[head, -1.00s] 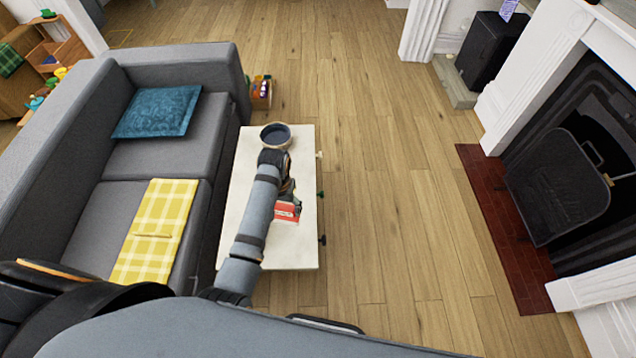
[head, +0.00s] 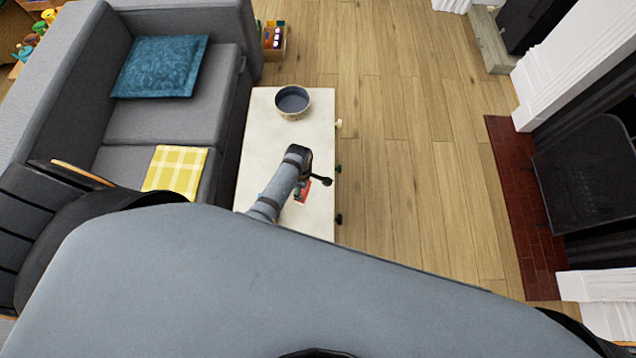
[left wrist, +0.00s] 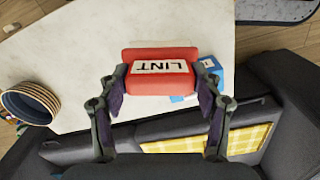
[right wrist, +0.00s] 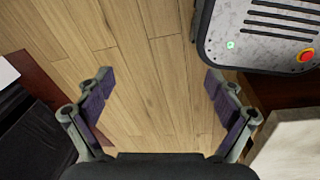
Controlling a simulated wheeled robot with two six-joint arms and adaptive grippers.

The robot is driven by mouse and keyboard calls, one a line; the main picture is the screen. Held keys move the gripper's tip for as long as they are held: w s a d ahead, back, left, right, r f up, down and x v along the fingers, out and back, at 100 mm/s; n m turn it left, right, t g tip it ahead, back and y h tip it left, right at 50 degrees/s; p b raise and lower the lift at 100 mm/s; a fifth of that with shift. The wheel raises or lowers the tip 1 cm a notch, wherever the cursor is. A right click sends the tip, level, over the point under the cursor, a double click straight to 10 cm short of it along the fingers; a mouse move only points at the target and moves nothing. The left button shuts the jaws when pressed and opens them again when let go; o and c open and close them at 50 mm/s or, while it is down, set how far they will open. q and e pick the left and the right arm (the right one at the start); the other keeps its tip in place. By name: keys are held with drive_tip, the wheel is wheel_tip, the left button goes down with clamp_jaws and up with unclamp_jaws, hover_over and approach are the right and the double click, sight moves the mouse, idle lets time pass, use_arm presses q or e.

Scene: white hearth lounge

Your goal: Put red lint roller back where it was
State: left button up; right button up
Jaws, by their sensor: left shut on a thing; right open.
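The red lint roller (left wrist: 160,84) is a red block with a white "LINT" label, between the fingers of my left gripper (left wrist: 160,78). My left gripper is shut on it, over the pale coffee table (left wrist: 75,55). In the head view a little red of the lint roller (head: 303,191) shows beside my left arm, over the table (head: 262,135); the rest is hidden. I cannot tell whether it touches the tabletop. My right gripper (right wrist: 158,82) is open and empty above the wooden floor.
A blue bowl (head: 293,101) stands at the table's far end. A blue object (left wrist: 206,72) lies beside the lint roller on the table. The grey sofa (head: 150,125) with a yellow checked cloth (head: 176,168) is left. Floor (head: 400,150) is clear toward the fireplace screen (head: 588,173).

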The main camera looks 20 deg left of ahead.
sight(303, 195)
use_arm(q)
drive_tip(key=s+f+n, duration=0.1)
drive_tip(key=f+n, duration=0.1)
drive_tip(key=shift+s+d+f+n, duration=0.15)
drive_tip(key=shift+s+d+n, duration=0.1)
drive_tip(key=shift+s+n, duration=0.15)
drive_tip(key=shift+s+d+f+n, duration=0.1)
drive_tip(key=shift+f+n, duration=0.05)
drive_tip(key=shift+n, duration=0.15)
drive_tip(key=w+d+f+b, duration=0.1)
drive_tip(key=w+f+b, duration=0.8)
drive_tip(key=b, duration=1.2)
drive_tip(key=w, duration=0.4)
drive_tip(key=shift+w+f, duration=0.2)
drive_tip(key=shift+w, duration=0.05)
use_arm(e)
wheel_tip(303, 195, down, 22)
drive_tip(key=w, duration=0.1)
drive_tip(key=shift+w+a+r, duration=0.2)
drive_tip(key=shift+a+r, duration=0.05)
drive_tip(key=shift+a, duration=0.15)
